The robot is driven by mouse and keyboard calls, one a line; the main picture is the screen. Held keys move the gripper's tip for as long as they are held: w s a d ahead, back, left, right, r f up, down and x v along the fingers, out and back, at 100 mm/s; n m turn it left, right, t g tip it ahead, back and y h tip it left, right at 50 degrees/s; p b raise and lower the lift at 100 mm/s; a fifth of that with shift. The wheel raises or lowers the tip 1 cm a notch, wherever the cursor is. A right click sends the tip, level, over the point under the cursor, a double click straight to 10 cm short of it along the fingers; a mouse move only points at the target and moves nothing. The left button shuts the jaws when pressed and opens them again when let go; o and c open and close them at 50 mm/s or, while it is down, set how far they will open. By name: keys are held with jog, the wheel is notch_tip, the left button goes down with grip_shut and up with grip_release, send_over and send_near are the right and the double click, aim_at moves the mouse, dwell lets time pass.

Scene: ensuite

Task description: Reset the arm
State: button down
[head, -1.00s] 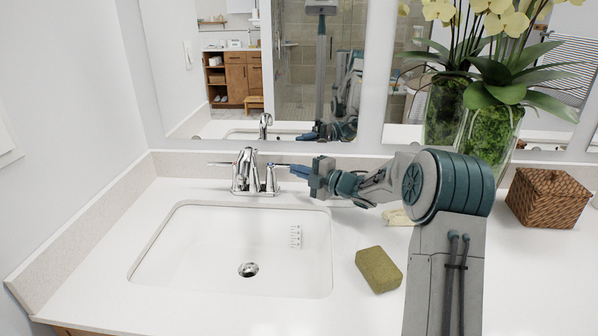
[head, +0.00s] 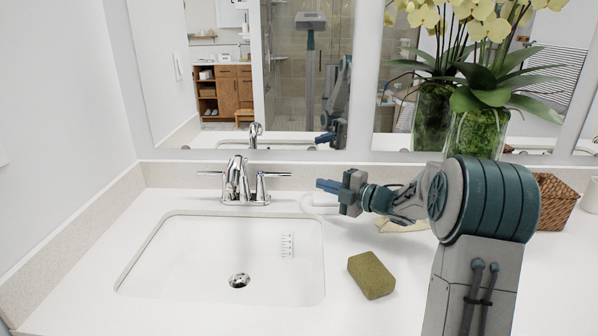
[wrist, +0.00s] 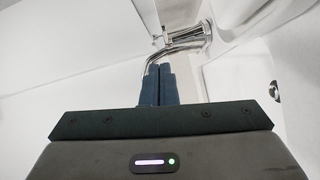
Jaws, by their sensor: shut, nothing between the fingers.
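My gripper (head: 327,186) is shut and empty, held above the counter to the right of the chrome faucet (head: 236,182), pointing left. A clear gap shows between the fingertips and the faucet's right lever (head: 274,174). In the wrist view, my gripper's two blue fingers (wrist: 158,72) lie together, with the faucet (wrist: 180,38) beyond them. My arm reaches in from the right, bent at a large teal joint, and hides part of the counter and the woven box.
The white sink (head: 210,265) is left of the arm. A green sponge (head: 371,275) lies on the counter (head: 345,240). A glass vase (head: 473,135) of orchids and a woven box (head: 556,202) stand at the right. A mirror (head: 215,75) is behind.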

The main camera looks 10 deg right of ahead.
jog(key=s+d+r+m+t+h+p, duration=0.1)
jog(key=s+d+r+m+h+p, duration=0.35)
jog(key=s+r+m+h, duration=0.65)
jog(key=s+a+f+m+g+p, duration=0.1)
jog(key=s+a+f+m+g, duration=0.1)
jog(key=s+m, duration=0.3)
jog(key=s+a+f+m+g+h+p, duration=0.1)
jog(key=s+a+f+m+g+p, duration=0.1)
jog(key=s, duration=1)
jog(key=s+a+f+m+g+p, duration=0.1)
jog(key=s+f+m+g, duration=0.3)
jog(key=s, duration=0.5)
jog(key=m+g+p, duration=0.1)
jog(key=m+g, duration=0.1)
jog(key=m, duration=0.1)
jog(key=shift+s+a+m+h, duration=0.25)
jog(key=shift+a+m+h, duration=0.05)
jog(key=shift+a+h, duration=0.1)
